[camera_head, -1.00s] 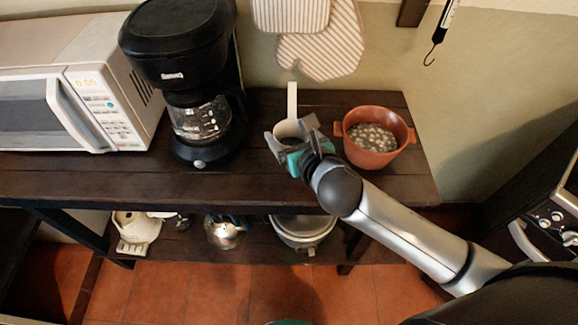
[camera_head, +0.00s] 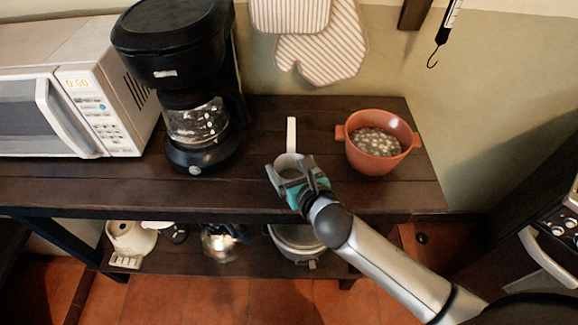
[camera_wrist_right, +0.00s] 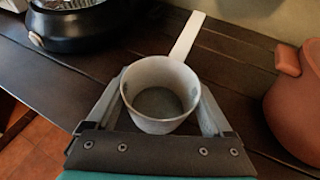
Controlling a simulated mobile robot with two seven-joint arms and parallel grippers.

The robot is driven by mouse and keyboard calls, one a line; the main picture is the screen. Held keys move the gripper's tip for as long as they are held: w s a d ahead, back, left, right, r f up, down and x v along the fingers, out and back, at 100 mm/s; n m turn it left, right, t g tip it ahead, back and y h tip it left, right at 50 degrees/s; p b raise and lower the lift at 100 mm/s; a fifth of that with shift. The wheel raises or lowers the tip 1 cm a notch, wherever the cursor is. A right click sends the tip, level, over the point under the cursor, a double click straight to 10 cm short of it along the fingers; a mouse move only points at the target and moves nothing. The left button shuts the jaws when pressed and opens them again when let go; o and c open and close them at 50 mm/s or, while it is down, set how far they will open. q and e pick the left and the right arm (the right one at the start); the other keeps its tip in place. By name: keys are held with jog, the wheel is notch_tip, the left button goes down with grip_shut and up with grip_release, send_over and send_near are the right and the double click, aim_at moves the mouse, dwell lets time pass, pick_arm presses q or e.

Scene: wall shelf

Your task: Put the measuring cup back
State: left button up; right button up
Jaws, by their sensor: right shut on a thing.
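The measuring cup (camera_head: 291,134) is a small whitish cup with a long straight handle. It is upright, with its handle pointing to the back of the shelf. My right gripper (camera_head: 287,164) is shut on the cup's body. In the right wrist view the cup (camera_wrist_right: 160,116) sits between the two fingers of my right gripper (camera_wrist_right: 161,103), one on each side, and its inside looks empty. I cannot tell whether the cup's base touches the dark wooden shelf top (camera_head: 265,119). My left gripper is not in view.
A black coffee maker (camera_head: 172,50) and a white microwave (camera_head: 100,112) stand to the left. Striped oven mitts (camera_head: 322,50) hang behind. Bare shelf lies between coffee maker and cup.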

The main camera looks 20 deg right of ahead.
jog(key=o, duration=1.3)
jog(key=shift+f, duration=0.1)
jog(key=shift+r, duration=0.2)
jog(key=p+v, duration=0.2)
jog(key=v, duration=1)
